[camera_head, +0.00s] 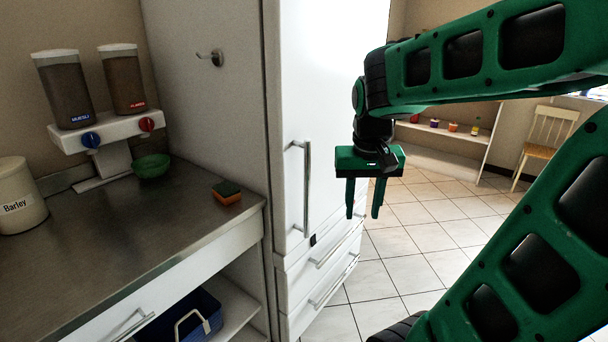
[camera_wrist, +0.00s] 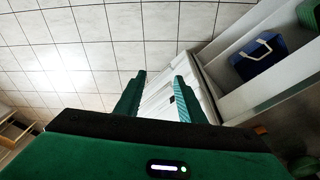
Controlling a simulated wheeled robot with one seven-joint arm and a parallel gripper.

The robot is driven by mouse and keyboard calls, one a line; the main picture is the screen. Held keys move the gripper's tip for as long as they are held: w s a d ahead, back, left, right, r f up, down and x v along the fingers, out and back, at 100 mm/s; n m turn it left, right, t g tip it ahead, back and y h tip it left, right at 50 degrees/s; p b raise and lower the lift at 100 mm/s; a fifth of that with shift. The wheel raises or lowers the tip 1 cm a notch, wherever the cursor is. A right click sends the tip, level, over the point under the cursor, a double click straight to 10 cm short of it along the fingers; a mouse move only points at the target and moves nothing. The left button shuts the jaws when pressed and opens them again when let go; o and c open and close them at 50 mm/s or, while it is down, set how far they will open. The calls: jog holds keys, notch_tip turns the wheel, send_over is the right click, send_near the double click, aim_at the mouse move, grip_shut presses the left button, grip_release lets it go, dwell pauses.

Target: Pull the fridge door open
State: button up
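The white fridge (camera_head: 335,110) stands in the middle of the head view. Its tall door looks shut and carries a long vertical metal handle (camera_head: 306,190) near its left edge. Below the door are drawer fronts with slanting bar handles. My gripper (camera_head: 362,216) hangs fingers down in front of the fridge, to the right of the door handle and apart from it. The two green fingers are spread with nothing between them. In the wrist view my gripper (camera_wrist: 160,80) also shows its fingers apart, with a white front, probably the fridge's, beyond them. The door handle is not clear there.
A steel counter (camera_head: 150,225) stands left of the fridge, with a cereal dispenser (camera_head: 105,120), green bowl (camera_head: 151,166), sponge (camera_head: 227,192) and Barley jar (camera_head: 18,200). Tiled floor (camera_head: 410,230) is clear to the right, before a shelf and chair (camera_head: 545,140).

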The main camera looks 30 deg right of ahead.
aim_at(307, 172)
jog(key=w+r+t, duration=0.1)
jog(key=w+r, duration=0.1)
jog(key=w, duration=0.5)
jog(key=w+r+h, duration=0.1)
jog(key=w+r, duration=0.1)
jog(key=w, duration=0.5)
jog(key=w+a+r+t, duration=0.1)
jog(key=w+r, duration=0.2)
jog(key=w, duration=0.4)
jog(key=shift+m+t, duration=0.3)
jog(key=x, duration=1)
jog(key=shift+w+d+f, duration=0.1)
jog(key=shift+d+f, duration=0.15)
jog(key=shift+d, duration=0.05)
jog(key=shift+c, duration=0.6)
